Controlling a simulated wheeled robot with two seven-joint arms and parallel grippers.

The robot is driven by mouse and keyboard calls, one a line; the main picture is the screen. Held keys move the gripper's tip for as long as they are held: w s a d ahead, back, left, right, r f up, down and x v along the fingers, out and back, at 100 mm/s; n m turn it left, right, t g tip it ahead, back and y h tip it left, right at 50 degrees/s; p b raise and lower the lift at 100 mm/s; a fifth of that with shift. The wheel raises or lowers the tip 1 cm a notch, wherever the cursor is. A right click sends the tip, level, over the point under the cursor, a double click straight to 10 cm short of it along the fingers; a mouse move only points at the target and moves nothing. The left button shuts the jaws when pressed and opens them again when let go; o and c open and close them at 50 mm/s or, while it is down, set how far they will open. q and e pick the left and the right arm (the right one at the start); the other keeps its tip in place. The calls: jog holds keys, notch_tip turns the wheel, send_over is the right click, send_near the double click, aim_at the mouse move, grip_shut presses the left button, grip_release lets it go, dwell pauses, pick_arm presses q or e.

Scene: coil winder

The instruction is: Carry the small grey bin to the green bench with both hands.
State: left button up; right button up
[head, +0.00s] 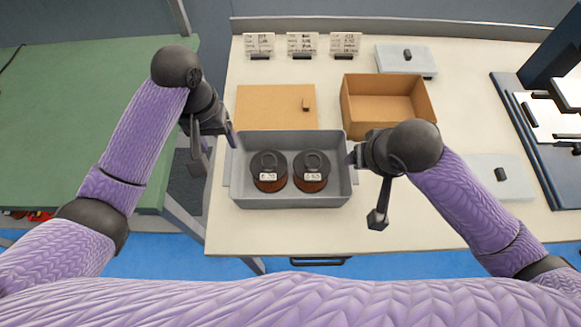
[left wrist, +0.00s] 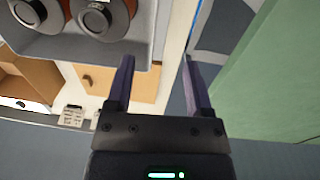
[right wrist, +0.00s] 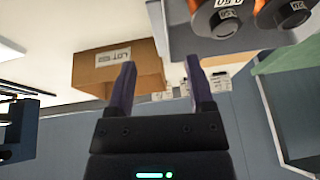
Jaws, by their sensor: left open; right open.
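The small grey bin (head: 290,199) stands on the cream table near its front edge, with two dark-topped copper coils (head: 269,171) inside. The green bench (head: 70,100) is at the left, past a gap. My left gripper (head: 231,134) is open at the bin's left end; in the left wrist view (left wrist: 158,75) its fingers are apart, with the bin (left wrist: 95,48) just beyond them. My right gripper (head: 352,158) is open at the bin's right end; the right wrist view (right wrist: 157,80) shows spread fingers beside the bin (right wrist: 180,45). Whether either touches the bin cannot be told.
A cardboard lid (head: 265,107) and an open cardboard box (head: 390,122) lie behind the bin. Label cards (head: 303,43) stand at the back. Pale grey plates (head: 400,60) and a dark machine (head: 530,130) are at the right. A gap separates the bench and table.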

aim_at(229, 162)
pick_arm(q)
jog(key=f, duration=0.9)
jog(key=shift+d+f, duration=0.1)
jog(key=shift+d, duration=0.25)
pick_arm(e)
jog(key=x, duration=0.9)
jog(key=shift+f, duration=0.1)
pick_arm(q)
jog(key=shift+c, duration=0.2)
grip_shut()
pick_arm(e)
grip_shut()
